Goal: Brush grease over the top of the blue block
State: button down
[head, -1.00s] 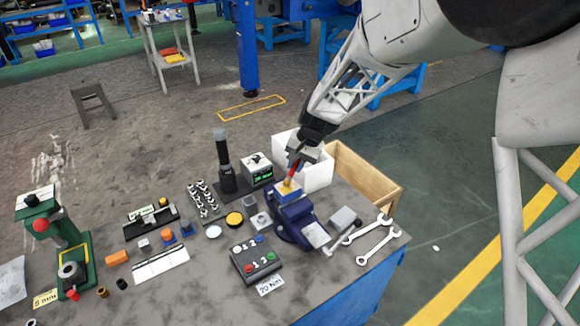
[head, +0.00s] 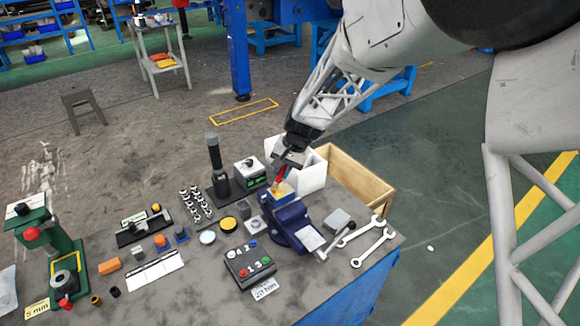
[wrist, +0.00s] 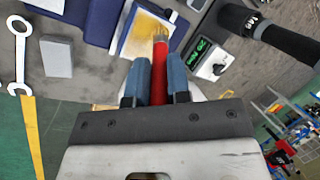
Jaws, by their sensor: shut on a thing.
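The blue block (head: 288,198) sits at the blue vise (head: 289,220), its top largely covered with a yellowish layer. The block (wrist: 124,34) also shows in the wrist view, with the yellow patch on its top and a pale edge around it. My gripper (head: 287,160) is shut on the red handle of a brush (head: 280,178), above the block. In the wrist view the red handle (wrist: 159,80) lies between my two blue fingers, and its tan bristles reach over the yellow patch. Whether the bristles press on the top is hard to tell.
A black post (head: 217,160) and a box with a green display (head: 250,172) stand to the left of the block. A white bin (head: 312,172) and a wooden crate (head: 358,185) are behind it. Wrenches (head: 372,247) lie to the right. A button box (head: 249,264) is in front.

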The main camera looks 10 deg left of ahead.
jog(key=shift+s+a, duration=0.6)
notch_tip(320, 180, up, 8)
dwell(0.8)
jog(key=shift+d, duration=0.15)
jog(key=shift+s+d, duration=0.4)
jog(key=shift+s, duration=0.05)
